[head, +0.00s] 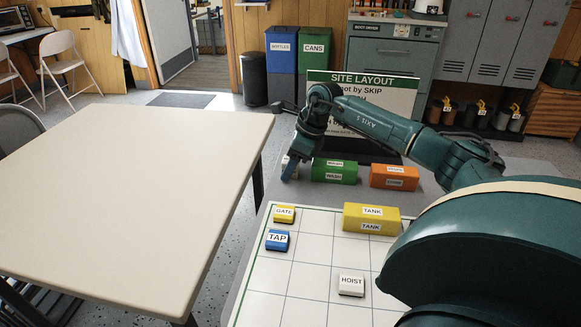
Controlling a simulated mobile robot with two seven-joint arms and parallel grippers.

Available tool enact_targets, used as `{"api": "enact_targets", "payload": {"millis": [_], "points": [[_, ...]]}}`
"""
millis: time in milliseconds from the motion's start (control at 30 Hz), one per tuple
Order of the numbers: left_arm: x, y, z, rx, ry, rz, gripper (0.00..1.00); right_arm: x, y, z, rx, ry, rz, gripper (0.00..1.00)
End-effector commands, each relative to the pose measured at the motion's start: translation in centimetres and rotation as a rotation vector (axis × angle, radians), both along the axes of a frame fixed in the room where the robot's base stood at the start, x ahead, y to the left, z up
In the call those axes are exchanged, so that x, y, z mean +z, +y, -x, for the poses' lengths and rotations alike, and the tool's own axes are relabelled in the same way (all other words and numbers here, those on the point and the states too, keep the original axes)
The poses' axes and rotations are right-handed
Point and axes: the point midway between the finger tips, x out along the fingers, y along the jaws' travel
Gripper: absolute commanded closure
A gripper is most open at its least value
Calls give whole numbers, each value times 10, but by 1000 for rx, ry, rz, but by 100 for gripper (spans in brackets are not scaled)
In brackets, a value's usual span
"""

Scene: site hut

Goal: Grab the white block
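A pale, whitish block (284,161) sits at the far left of the row behind the grid board. It is mostly hidden by my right gripper (290,171), which points down at it. I cannot tell whether the fingers are around it or only in front of it. A small white block labelled HOIST (351,285) lies on the white grid board (305,280), well apart from the gripper. My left gripper is not in view.
Beside the gripper stand a green WASH block (334,171) and an orange block (394,177). On the board are yellow GATE (284,214), blue TAP (277,240) and long yellow TANK (371,218) blocks. A SITE LAYOUT sign (363,82) stands behind. The cream table (130,200) is bare.

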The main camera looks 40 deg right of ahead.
Motion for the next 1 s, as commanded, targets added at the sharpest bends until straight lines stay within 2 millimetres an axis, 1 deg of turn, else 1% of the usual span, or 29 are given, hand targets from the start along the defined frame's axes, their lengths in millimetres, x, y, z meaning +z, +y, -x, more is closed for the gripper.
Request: {"api": "enact_targets", "payload": {"millis": [33,400,467,667,767,867,1000], "points": [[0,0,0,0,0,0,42,0,0,0,0,0,0,54],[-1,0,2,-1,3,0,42,0,0,0,0,0,0,84],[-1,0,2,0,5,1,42,1,0,0,0,-1,0,88],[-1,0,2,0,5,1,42,2,0,0,0,-1,0,88],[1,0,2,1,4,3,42,9,0,-1,0,-4,0,88],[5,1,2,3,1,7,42,26,0,-1,1,-5,0,88],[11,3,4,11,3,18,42,56,0,-1,-1,-6,0,88]]}}
